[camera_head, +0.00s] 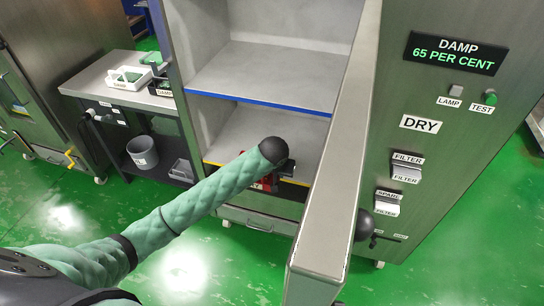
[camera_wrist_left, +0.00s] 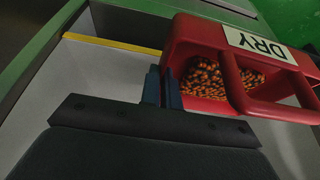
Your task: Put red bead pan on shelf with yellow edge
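The red bead pan (camera_wrist_left: 228,68) has a DRY label and holds orange and dark beads. In the head view only a bit of its red side (camera_head: 264,184) shows past my left wrist. My left gripper (camera_wrist_left: 163,88) has its dark blue fingers close together at the pan's edge and appears shut on its wall. The shelf with the yellow edge (camera_head: 221,151) is the lower one in the open cabinet. Its yellow edge (camera_wrist_left: 112,43) also shows in the wrist view, beside the pan. My arm hides part of the shelf front. My right gripper is not in view.
A blue-edged shelf (camera_head: 265,85) lies above. The open cabinet door (camera_head: 345,150) stands close on the right. A drawer (camera_head: 258,222) is below.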

